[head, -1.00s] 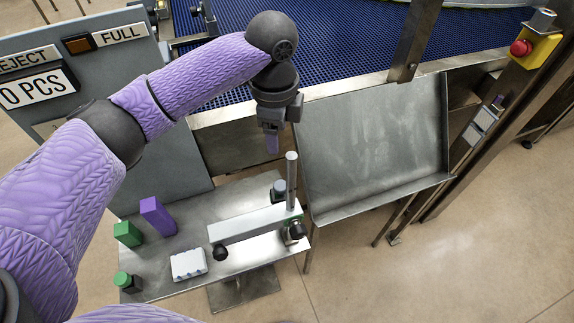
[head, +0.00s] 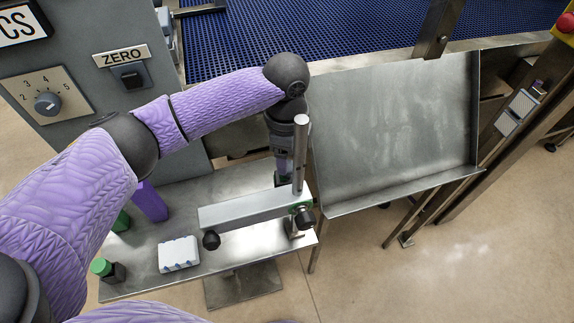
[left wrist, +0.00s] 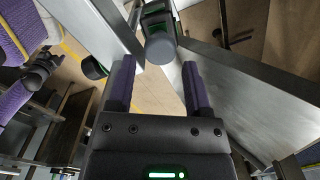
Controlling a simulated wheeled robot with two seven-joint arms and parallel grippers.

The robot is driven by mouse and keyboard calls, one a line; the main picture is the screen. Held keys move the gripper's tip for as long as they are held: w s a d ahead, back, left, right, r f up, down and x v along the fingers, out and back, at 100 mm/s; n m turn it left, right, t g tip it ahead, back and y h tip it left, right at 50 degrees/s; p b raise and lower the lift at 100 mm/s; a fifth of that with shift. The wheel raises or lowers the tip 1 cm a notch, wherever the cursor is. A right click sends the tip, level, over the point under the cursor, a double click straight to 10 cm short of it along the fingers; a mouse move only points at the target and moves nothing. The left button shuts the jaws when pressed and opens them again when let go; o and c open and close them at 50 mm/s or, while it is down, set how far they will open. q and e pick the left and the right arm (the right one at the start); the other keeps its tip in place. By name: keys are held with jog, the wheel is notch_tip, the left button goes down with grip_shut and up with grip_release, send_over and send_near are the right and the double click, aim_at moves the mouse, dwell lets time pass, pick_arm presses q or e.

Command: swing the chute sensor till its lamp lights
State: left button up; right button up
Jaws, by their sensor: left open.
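The chute sensor appears in the left wrist view as a dark body with green parts and a round grey end (left wrist: 160,48). In the head view my left gripper hides most or all of it, beside the upright metal post (head: 300,150). A silver bar (head: 245,209) runs left from the post's foot, with black knobs near its ends. My left gripper (left wrist: 159,75) points down behind the post, fingers open; the grey end shows between and just beyond the fingertips. I cannot tell whether they touch. I see no lit lamp on the sensor.
The metal chute tray (head: 395,125) stands just right of the post, below the blue belt (head: 370,30). On the steel shelf (head: 140,285) are a purple block (head: 150,202), a green-topped piece (head: 102,268) and a white block (head: 179,254).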

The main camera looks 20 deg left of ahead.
aim_at(287, 181)
pick_arm(q)
notch_tip(287, 181, down, 3)
jog(key=shift+b, duration=0.3)
grip_shut()
jog(key=r+n+p, duration=0.1)
jog(key=p, duration=0.3)
jog(key=shift+f+n+p, duration=0.15)
jog(key=shift+n+p, duration=0.25)
jog(key=shift+p, duration=0.05)
jog(key=shift+f, duration=0.2)
grip_release()
